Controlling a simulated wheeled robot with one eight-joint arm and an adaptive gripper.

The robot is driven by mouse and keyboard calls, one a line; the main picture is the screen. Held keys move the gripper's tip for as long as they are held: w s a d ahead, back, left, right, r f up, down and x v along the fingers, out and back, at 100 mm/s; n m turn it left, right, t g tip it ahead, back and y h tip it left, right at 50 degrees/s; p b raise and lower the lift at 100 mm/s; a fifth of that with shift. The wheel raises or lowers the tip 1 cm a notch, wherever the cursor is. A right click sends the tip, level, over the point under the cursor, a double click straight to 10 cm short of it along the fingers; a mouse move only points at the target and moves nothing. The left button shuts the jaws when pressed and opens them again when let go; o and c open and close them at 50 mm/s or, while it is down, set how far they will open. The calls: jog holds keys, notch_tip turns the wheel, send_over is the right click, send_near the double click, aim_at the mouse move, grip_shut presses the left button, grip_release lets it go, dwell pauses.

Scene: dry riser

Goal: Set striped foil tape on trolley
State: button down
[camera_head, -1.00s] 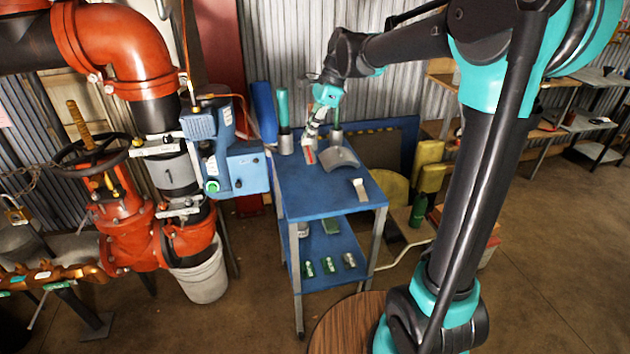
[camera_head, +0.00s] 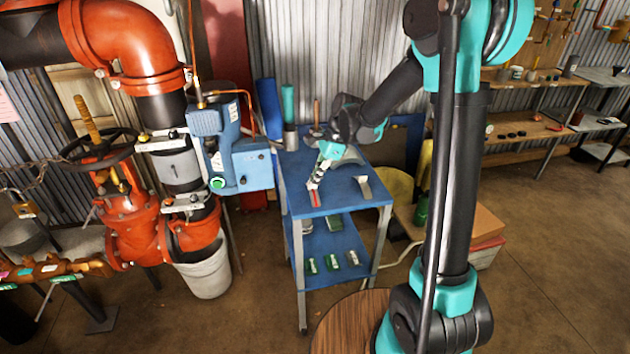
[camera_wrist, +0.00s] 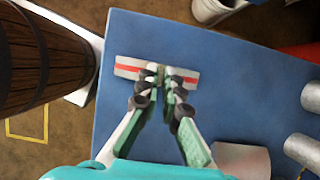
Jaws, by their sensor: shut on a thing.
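The striped foil tape (camera_wrist: 130,68), a pale strip with a red stripe, is held crosswise between the fingertips of my gripper (camera_wrist: 163,80). In the head view the tape (camera_head: 315,198) shows as a small red and white piece. My gripper (camera_head: 314,186) points down over the front left part of the blue trolley (camera_head: 335,208) top. The trolley top (camera_wrist: 240,110) fills most of the wrist view beneath the tape. I cannot tell whether the tape touches the surface. My fingertips hide the tape's middle.
Metal cylinders (camera_wrist: 311,97) stand towards the back. The lower shelf holds several small items (camera_head: 332,262). A blue machine on the red pipe (camera_head: 240,165) is left of the trolley. A wooden barrel (camera_wrist: 35,60) stands in front.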

jog(key=c, duration=1.7)
grip_release()
jog(key=shift+f, duration=0.2)
jog(key=shift+r, duration=0.1)
jog(key=v, duration=1.2)
jog(key=s+d+f+n+t+h, duration=0.1)
jog(key=s+d+f+n, duration=0.3)
jog(key=s+d+n, duration=0.1)
jog(key=s+d+f+n+t+h, duration=0.1)
jog(key=s+d+f+n+t, duration=0.1)
jog(key=s+d+f+n, duration=0.3)
jog(key=s+d+f+n+t+h, duration=0.2)
jog(key=s+d+f+n, duration=0.2)
jog(key=s+d, duration=0.5)
jog(key=shift+s+f+n, duration=0.4)
jog(key=shift+s+f, duration=0.2)
jog(key=shift+s, duration=0.2)
